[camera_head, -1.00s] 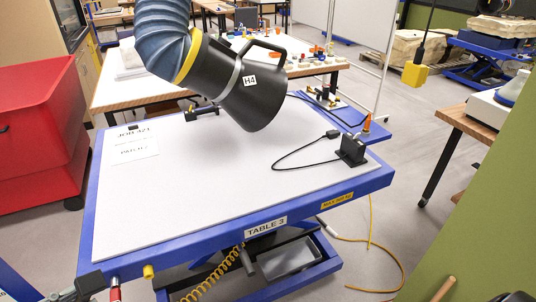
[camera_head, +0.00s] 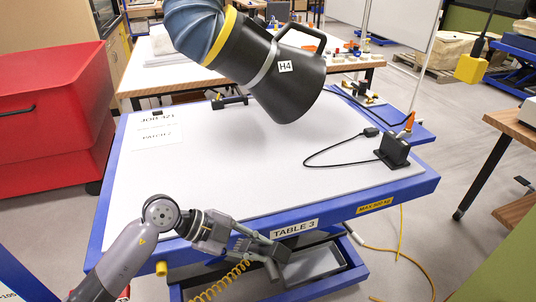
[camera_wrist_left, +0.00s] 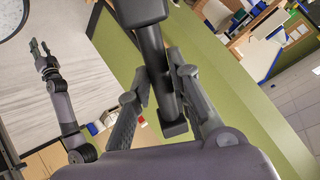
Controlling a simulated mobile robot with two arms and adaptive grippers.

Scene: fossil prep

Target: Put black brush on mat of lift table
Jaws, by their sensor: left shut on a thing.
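The lift table (camera_head: 420,186) has a blue frame labelled TABLE 3 and a pale grey mat (camera_head: 215,175) on top. My left gripper (camera_head: 262,250) is at the table's front edge, low in the head view. In the left wrist view, its fingers (camera_wrist_left: 158,100) are shut on the black brush (camera_wrist_left: 152,50), a long dark bar running between them. The brush shows only in part in the head view. My right gripper (camera_wrist_left: 42,55) shows small in the left wrist view, its fingers apart and empty.
A black suction hood (camera_head: 290,85) marked H4 hangs over the mat's back. A black holder with a cable (camera_head: 393,150) stands at the mat's right. Papers (camera_head: 157,130) lie at the back left. The mat's middle and front are clear. A red bin (camera_head: 45,130) stands left.

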